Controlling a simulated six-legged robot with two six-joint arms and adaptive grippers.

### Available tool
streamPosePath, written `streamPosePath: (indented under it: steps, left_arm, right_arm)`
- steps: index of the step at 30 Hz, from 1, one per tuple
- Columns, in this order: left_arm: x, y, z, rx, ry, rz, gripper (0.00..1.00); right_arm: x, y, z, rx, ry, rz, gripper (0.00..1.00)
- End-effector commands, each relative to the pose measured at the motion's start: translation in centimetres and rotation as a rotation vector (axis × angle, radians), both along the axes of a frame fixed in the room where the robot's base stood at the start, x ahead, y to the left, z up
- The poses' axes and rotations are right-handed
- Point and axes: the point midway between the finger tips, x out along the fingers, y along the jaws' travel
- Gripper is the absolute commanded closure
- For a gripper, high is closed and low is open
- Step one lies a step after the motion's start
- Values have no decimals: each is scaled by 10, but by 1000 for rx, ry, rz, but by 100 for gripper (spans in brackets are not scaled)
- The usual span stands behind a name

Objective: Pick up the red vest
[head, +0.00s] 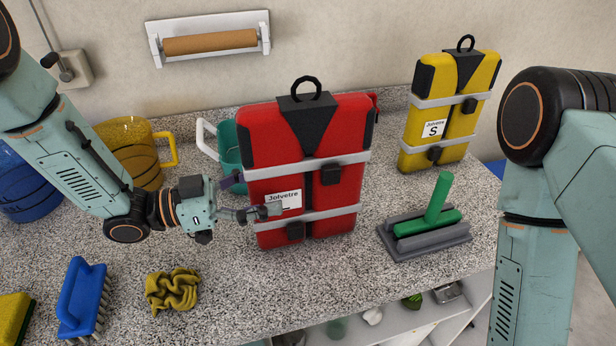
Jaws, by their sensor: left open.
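The red vest (342,185) stands upright on the speckled counter in the middle of the head view. It has black shoulders, a black loop on top, grey straps and a white label. My left gripper (250,197) is at the vest's left side, level with the label. It is open, with one finger in front of the vest's face and the other at its left edge. I cannot tell whether the fingers touch the vest. My right arm shows at the right edge, but its gripper is not in view.
A yellow vest (443,125) stands at the back right. A green-handled tool (432,220) lies right of the red vest. A teal mug (228,142) and yellow mug (132,142) stand behind left. A blue brush (80,297) and crumpled cloth (173,289) lie in front. Counter before the vest is clear.

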Motion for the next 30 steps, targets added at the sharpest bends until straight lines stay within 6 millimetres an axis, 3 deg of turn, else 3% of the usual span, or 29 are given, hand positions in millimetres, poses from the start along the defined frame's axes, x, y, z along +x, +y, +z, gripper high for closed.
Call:
streamPosePath:
  steps: [13,23,30]
  left_arm:
    - [18,-45,5,2,2,-2,30]
    - [22,-51,5,0,1,2,30]
    - [22,-50,5,0,1,2,50]
  right_arm:
    - [0,0,5,0,0,0,60]
    - [0,0,5,0,-1,0,60]
    - [0,0,5,0,-1,0,60]
